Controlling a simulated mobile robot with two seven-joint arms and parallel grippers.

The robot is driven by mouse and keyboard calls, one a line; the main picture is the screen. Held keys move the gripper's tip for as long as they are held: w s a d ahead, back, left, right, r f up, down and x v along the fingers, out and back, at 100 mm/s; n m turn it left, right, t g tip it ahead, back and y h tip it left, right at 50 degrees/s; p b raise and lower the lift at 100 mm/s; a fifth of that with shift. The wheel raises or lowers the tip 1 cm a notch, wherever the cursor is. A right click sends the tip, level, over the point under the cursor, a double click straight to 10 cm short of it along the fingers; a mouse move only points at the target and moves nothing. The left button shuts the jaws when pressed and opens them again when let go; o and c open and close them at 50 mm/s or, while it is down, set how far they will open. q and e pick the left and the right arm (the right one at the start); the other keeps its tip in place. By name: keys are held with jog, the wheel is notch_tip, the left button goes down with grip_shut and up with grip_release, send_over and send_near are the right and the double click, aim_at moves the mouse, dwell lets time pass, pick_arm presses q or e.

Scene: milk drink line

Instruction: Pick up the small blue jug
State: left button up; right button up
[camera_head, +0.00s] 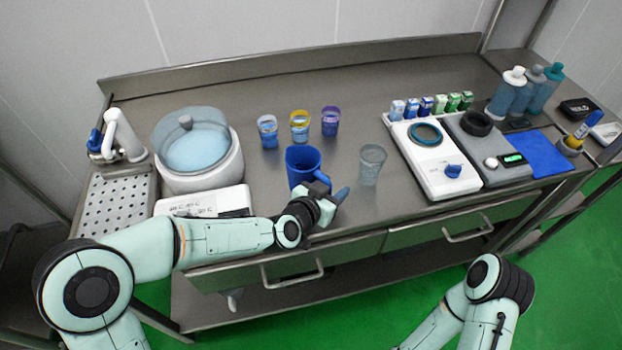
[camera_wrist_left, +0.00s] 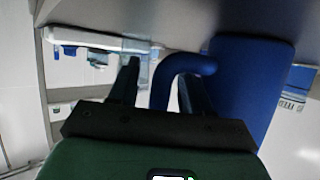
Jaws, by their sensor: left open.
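The small blue jug (camera_head: 302,162) stands on the steel table near its front edge, with its handle on the near right side. My left gripper (camera_head: 326,189) is at the handle side of the jug, partly covering its lower part in the head view. In the left wrist view, the jug's body (camera_wrist_left: 246,90) fills the right and its curved handle (camera_wrist_left: 190,66) reaches in between the two fingers of my open left gripper (camera_wrist_left: 157,78). A gap shows beside the handle. My right arm shows at the lower right, but its gripper is out of view.
A clear cup (camera_head: 371,165) stands just right of the jug. Several small lidded cups (camera_head: 299,127) stand behind it. A glass-lidded pot (camera_head: 195,150) is to the left. A white scale (camera_head: 430,175), small cartons (camera_head: 426,106) and bottles (camera_head: 508,92) are to the right.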

pick_arm(q)
grip_shut()
jog(key=shift+r, duration=0.2)
